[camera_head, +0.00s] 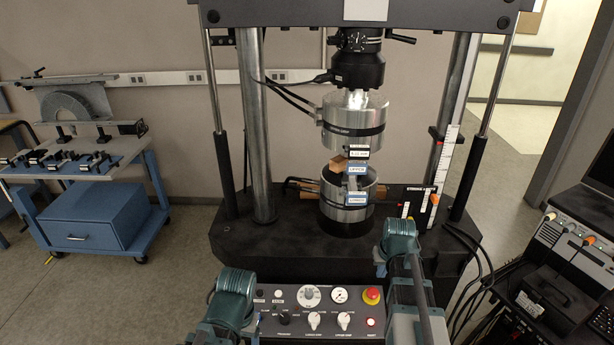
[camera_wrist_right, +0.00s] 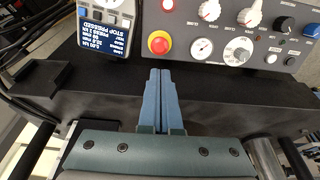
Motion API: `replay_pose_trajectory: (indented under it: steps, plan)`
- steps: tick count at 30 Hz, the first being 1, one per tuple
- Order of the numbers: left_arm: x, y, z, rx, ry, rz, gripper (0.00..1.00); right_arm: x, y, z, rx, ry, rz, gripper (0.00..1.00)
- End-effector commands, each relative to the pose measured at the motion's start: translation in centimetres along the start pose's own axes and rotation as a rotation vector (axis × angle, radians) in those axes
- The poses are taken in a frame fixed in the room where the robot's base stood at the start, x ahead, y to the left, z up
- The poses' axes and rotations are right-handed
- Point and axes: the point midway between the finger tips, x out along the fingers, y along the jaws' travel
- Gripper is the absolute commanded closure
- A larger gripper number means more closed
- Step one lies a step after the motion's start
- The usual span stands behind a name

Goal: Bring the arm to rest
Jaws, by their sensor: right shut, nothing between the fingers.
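My right gripper (camera_head: 382,267) is beyond the far edge of the control panel, near the red stop button, in the head view. In the right wrist view its two blue fingers (camera_wrist_right: 160,97) are shut together with nothing between them, just below the red button in the picture. The fingers look clear of the panel's controls. A teal part of my left arm shows at the lower left of the head view; I do not see its gripper fingers. A small brown block (camera_head: 339,164) is at the lower platen (camera_head: 348,198) of the test machine, partly hidden by labels.
The control panel (camera_head: 290,325) has a red stop button (camera_head: 372,295), which also shows in the wrist view (camera_wrist_right: 160,42). A display (camera_wrist_right: 105,25) reads "STOP PRESSED". The upper platen (camera_head: 355,118) hangs above the block. A blue cart (camera_head: 95,215) stands left; equipment (camera_head: 570,245) stands right.

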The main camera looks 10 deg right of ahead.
Motion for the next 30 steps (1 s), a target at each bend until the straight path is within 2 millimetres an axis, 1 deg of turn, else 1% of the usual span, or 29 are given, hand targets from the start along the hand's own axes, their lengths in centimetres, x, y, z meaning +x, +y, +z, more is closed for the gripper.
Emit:
replay_pose_trajectory:
  steps: [2,5,6,8,9,11,12,14,15,18,22,25,30]
  plan:
    - [0.0,0.0,0.0,0.0,0.0,0.0,0.26,-0.1,-1.4,0.5,-0.022,-0.01,-0.005,1.0]
    - [0.1,0.0,0.0,0.0,0.0,0.0,0.26,-0.2,-5.0,2.0,-0.083,-0.044,-0.015,1.0]
    - [0.1,0.0,0.0,0.0,0.0,0.0,0.26,-0.4,-7.0,2.9,-0.118,-0.062,-0.019,1.0]
    - [0.1,0.0,0.0,0.0,0.0,0.0,0.26,-0.7,-10.2,4.6,-0.176,-0.095,-0.023,1.0]
    - [0.2,0.0,0.0,0.0,0.0,0.0,0.26,-1.0,-12.2,5.9,-0.216,-0.117,-0.025,1.0]
    - [0.2,0.0,0.0,0.0,0.0,0.0,0.26,-1.4,-15.0,7.9,-0.276,-0.15,-0.024,1.0]
    - [0.2,0.0,0.0,0.0,0.0,0.0,0.26,-1.8,-16.6,9.3,-0.314,-0.171,-0.022,1.0]
    - [0.3,0.0,0.0,0.0,0.0,0.0,0.26,-2.3,-18.8,11.3,-0.369,-0.199,-0.018,1.0]
    - [0.3,0.0,0.0,0.0,0.0,0.0,0.26,-2.6,-20.1,12.7,-0.404,-0.217,-0.013,1.0]
    - [0.3,0.0,0.0,0.0,0.0,0.0,0.26,-3.4,-22.5,15.5,-0.476,-0.252,0.0,1.0]
    - [0.3,0.0,0.0,0.0,0.0,0.0,0.26,-4.2,-24.3,18.1,-0.541,-0.283,0.015,1.0]
    - [0.4,0.0,0.0,0.0,0.0,0.0,0.26,-4.5,-24.9,19.2,-0.566,-0.294,0.023,1.0]
    - [0.4,0.0,0.0,0.0,0.0,0.0,0.26,-4.6,-25.2,19.6,-0.577,-0.3,0.027,1.0]
